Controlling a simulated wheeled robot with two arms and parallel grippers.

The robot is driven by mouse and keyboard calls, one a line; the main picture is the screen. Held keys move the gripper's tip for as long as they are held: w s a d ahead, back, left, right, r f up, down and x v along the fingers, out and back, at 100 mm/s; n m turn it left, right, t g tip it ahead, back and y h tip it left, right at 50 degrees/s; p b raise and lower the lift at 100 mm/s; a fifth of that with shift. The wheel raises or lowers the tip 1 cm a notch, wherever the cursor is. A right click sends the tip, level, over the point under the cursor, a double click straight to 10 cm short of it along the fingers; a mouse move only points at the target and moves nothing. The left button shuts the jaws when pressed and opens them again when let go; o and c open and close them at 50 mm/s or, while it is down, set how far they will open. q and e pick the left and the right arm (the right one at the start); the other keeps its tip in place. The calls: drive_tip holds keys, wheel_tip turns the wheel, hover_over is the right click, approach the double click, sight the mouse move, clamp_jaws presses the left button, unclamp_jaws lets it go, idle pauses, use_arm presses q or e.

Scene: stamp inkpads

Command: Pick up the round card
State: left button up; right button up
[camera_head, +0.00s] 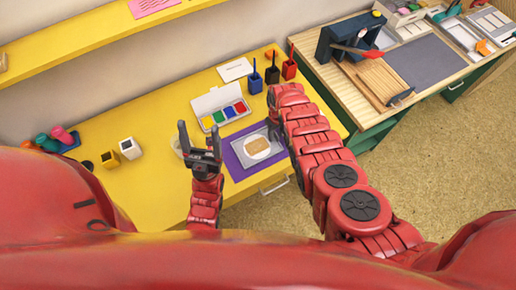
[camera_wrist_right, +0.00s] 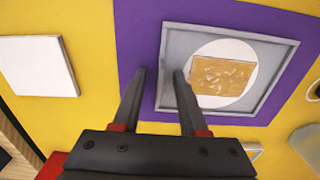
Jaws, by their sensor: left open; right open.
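The round card (camera_head: 248,145) is white with an orange-brown rectangular patch and lies in a square grey tray (camera_head: 236,149) on a purple mat (camera_head: 231,164). In the right wrist view the card (camera_wrist_right: 229,46) lies right of my gripper. My right gripper (camera_wrist_right: 159,74) is open and empty, with its fingertips at the tray's left rim (camera_wrist_right: 166,50); one tip appears close to the card's left edge. I cannot tell its height. My left gripper (camera_head: 199,132) is open and empty, pointing up in the picture, left of the mat.
A box of coloured inkpads (camera_head: 222,108) stands behind the mat. Blue (camera_head: 255,83), black (camera_head: 272,75) and red (camera_head: 289,68) holders stand near my right arm. A white card (camera_head: 234,69) lies behind. Small blocks (camera_head: 130,148) stand left. The yellow table's front left is clear.

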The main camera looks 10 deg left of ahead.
drive_tip(key=shift+r, duration=0.1)
clamp_jaws()
idle(1.3)
